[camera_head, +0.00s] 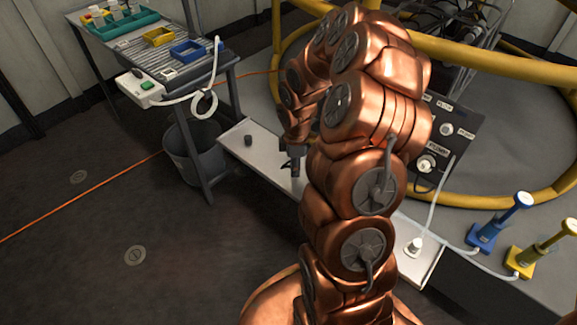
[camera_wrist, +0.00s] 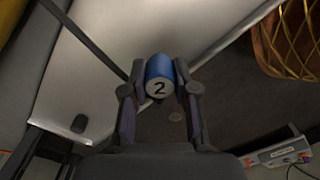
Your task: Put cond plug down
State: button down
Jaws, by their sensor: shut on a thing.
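My gripper (camera_wrist: 160,95) is shut on a blue cylinder (camera_wrist: 159,68) with a pale end face marked 2. I cannot tell from its look whether this is the cond plug. In the head view my gripper (camera_head: 294,168) points down over the white bench top (camera_head: 270,165), and the blue cylinder cannot be made out there. The bench top also fills much of the wrist view (camera_wrist: 150,30). A gap between the cylinder and the bench cannot be judged. A white plug (camera_head: 414,246) with a cable stands at the bench's near right end.
A black socket panel (camera_head: 450,125) stands behind my arm. A tool cart (camera_head: 170,60) and grey bin (camera_head: 195,155) are at left. Blue (camera_head: 485,235) and yellow (camera_head: 522,262) handled devices stand right.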

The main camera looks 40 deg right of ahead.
aim_at(289, 171)
jog(key=shift+w+d+f+b, duration=0.1)
jog(key=shift+w+b, duration=0.05)
jog(key=shift+w, duration=0.6)
jog(key=shift+w+d+f+b, duration=0.1)
jog(key=shift+w+d+b, duration=0.05)
jog(key=shift+w, duration=0.65)
jog(key=shift+w+d+f+b, duration=0.1)
jog(key=shift+w+b, duration=0.05)
jog(key=shift+w, duration=0.6)
notch_tip(289, 171, down, 3)
jog(key=shift+s+f+b, duration=0.15)
jog(key=shift+f+b, duration=0.05)
jog(key=shift+b, duration=0.65)
jog(key=c, duration=0.9)
grip_release()
